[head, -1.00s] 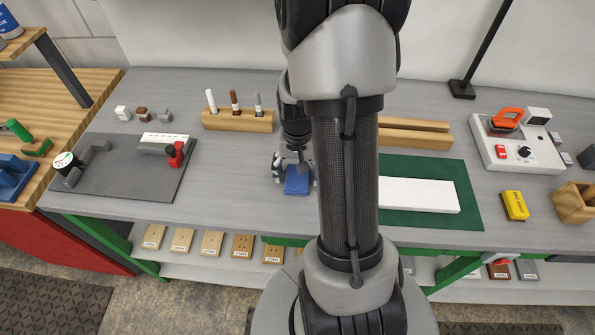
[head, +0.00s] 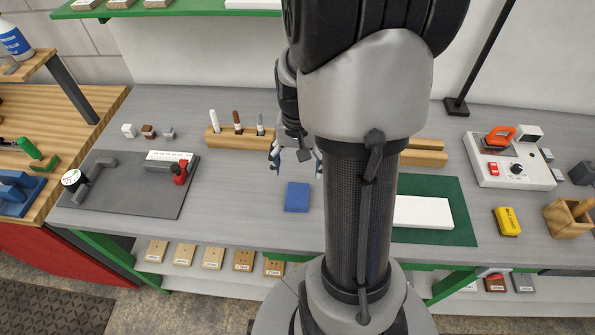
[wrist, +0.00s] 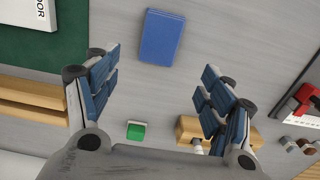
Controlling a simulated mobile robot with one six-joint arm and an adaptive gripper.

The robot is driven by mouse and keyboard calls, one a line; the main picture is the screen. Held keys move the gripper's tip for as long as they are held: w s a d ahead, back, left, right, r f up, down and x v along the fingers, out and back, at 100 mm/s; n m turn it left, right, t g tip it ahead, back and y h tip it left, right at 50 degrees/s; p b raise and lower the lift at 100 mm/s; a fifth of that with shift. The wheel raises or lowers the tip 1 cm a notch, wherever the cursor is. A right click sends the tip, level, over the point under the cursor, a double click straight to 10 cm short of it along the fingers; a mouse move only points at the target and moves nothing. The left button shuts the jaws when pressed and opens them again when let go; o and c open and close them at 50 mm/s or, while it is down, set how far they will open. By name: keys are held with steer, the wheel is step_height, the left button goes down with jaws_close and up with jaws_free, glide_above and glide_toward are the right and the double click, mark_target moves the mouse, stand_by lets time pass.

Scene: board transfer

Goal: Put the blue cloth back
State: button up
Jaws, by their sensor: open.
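The blue cloth (head: 297,197) is a folded flat rectangle lying on the grey bench top, left of my arm in the head view. It also lies at the upper middle of the wrist view (wrist: 162,38), beyond my fingertips. My gripper (head: 296,166) is open and empty, above and behind the cloth in the head view. In the wrist view my gripper (wrist: 160,80) has its blue-padded fingers spread wide, and the cloth is apart from them.
A wooden marker holder (head: 240,138) stands behind left, and a dark plate with a clamp (head: 130,190) lies at left. A green mat (head: 460,225) with a white board (head: 424,213) is at right, partly behind my arm. A small green block (wrist: 136,131) shows in the wrist view.

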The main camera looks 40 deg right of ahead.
steer(key=a+r+n+t, duration=0.2)
steer(key=a+r+n, duration=0.2)
steer(key=a+r, duration=0.55)
steer(key=s+a+r+n+t, duration=0.2)
steer(key=s+a+r+n, duration=0.4)
steer(key=s+a, duration=0.4)
steer(key=shift+a+r+t, duration=0.3)
steer(key=shift+a+r, duration=0.4)
steer(key=shift+w, duration=0.1)
